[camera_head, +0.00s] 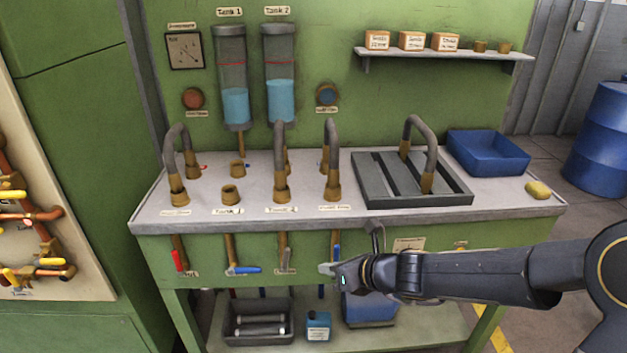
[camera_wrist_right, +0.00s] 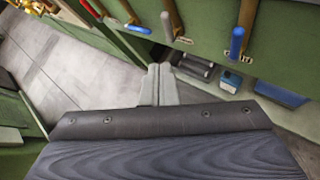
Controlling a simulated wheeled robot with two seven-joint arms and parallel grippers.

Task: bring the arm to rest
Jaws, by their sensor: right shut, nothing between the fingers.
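My right arm (camera_head: 450,275) reaches in from the right in the head view, in front of the green bench. Its gripper (camera_head: 328,268) is shut and empty, just in front of the bench's front panel, below the worktop edge and close to the valve handles. In the right wrist view the two grey fingers (camera_wrist_right: 159,84) lie together with nothing between them. A grey handle (camera_head: 286,260) is just left of the gripper, and a blue handle (camera_head: 336,243) is just above it; I cannot tell whether either is touched. My left gripper is not in view.
The worktop (camera_head: 240,212) carries several bent pipes, a drain tray (camera_head: 462,197), a blue bin (camera_head: 488,152) and a sponge (camera_head: 538,190). A red handle (camera_head: 178,261) and another blue handle (camera_head: 244,270) hang at the front. The lower shelf holds a dark crate (camera_head: 258,339) and a blue container (camera_head: 318,326).

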